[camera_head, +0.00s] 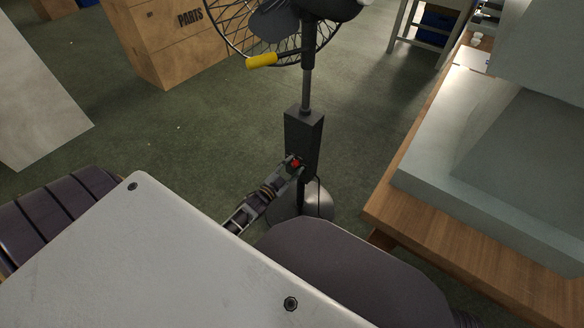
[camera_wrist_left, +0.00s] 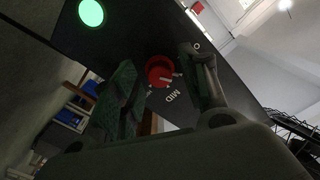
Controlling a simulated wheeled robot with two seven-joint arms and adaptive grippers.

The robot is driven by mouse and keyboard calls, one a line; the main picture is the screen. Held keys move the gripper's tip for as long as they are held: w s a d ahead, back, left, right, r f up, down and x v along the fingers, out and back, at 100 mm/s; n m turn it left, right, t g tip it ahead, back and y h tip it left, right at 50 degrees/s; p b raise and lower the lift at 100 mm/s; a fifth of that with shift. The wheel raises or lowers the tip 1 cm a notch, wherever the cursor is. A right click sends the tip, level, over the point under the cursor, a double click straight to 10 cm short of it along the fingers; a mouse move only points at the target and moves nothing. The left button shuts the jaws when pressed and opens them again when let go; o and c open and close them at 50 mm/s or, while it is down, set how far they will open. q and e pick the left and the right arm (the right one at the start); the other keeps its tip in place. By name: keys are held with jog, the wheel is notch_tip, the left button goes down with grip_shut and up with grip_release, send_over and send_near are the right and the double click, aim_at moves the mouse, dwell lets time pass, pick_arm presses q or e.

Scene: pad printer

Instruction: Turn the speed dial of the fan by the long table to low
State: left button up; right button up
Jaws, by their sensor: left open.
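The fan's dark control box (camera_head: 303,135) stands on a pole above a round base in the head view. Its red speed dial (camera_head: 295,163) is on the box's lower front. In the left wrist view the red dial (camera_wrist_left: 158,70) shows a white pointer mark, with the label "MID" beside it. Another label is partly hidden by a finger. My left gripper (camera_head: 291,166) is at the dial. In the left wrist view its open fingers (camera_wrist_left: 165,85) are on either side of the dial, with gaps visible; contact cannot be told. My right gripper is not in view.
A green round light (camera_wrist_left: 91,12) is on the panel. The fan's wire cage (camera_head: 232,35) and a yellow handle (camera_head: 262,61) are above. A long wooden table (camera_head: 400,200) stands close on the right. A crate marked "PARTS" (camera_head: 160,40) is behind; open floor lies between.

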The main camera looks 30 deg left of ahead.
pick_arm(q)
jog(key=shift+s, duration=0.15)
jog(key=s, duration=1.1)
jog(key=shift+s+a, duration=0.3)
jog(key=shift+a, duration=0.15)
dwell(0.6)
